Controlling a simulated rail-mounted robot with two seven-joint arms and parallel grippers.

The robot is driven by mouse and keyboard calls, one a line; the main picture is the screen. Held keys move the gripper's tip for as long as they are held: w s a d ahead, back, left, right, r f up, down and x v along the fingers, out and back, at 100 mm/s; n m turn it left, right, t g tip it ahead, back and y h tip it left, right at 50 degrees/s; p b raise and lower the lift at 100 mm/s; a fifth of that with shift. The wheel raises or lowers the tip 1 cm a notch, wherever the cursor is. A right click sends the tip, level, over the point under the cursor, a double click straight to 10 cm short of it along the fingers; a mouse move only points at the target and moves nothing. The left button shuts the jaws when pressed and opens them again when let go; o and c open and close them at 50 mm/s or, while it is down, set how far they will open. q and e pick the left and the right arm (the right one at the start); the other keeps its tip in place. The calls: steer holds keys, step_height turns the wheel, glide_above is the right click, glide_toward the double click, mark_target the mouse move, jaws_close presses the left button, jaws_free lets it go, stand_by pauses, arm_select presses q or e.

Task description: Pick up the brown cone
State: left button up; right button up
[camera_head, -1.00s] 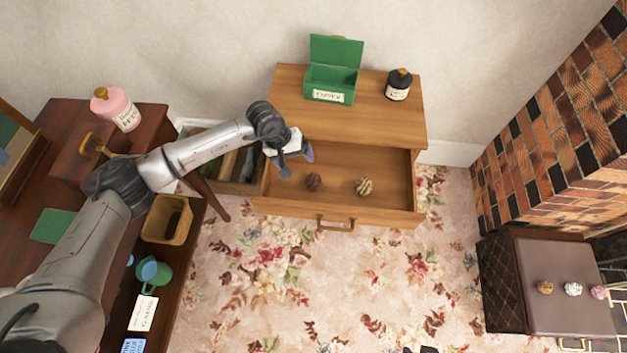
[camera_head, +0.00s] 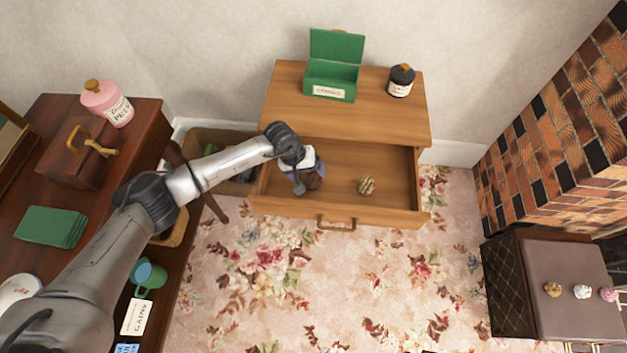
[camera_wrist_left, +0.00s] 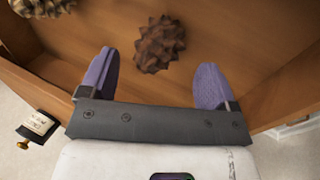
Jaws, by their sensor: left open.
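The brown cone (camera_wrist_left: 160,45) lies on the floor of the open wooden drawer. In the left wrist view it sits between and a little beyond the two purple fingertips of my left gripper (camera_wrist_left: 155,80), which is open and empty. In the head view my left gripper (camera_head: 309,182) is over the left part of the drawer and hides most or all of the brown cone. A lighter, striped cone (camera_head: 366,185) lies to the right in the same drawer; part of it shows at the top left of the left wrist view (camera_wrist_left: 42,6). My right gripper is not in view.
The drawer's front wall (camera_head: 335,217) and sides surround the cones. A green open box (camera_head: 332,80) and a dark jar (camera_head: 401,80) stand on the cabinet top.

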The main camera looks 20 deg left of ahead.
mark_target(312, 178)
arm_select(q)
steer(key=b+x, duration=0.1)
steer(key=x, duration=0.2)
steer(key=shift+s+f+b, duration=0.1)
steer(key=shift+f+b, duration=0.3)
steer(key=shift+f, duration=0.05)
steer(key=shift+d+f, duration=0.2)
steer(key=shift+f, duration=0.05)
steer(key=shift+c, duration=0.2)
steer(key=shift+a, duration=0.1)
steer(key=c, duration=1)
steer(key=shift+o, duration=0.2)
steer(key=shift+r, duration=0.1)
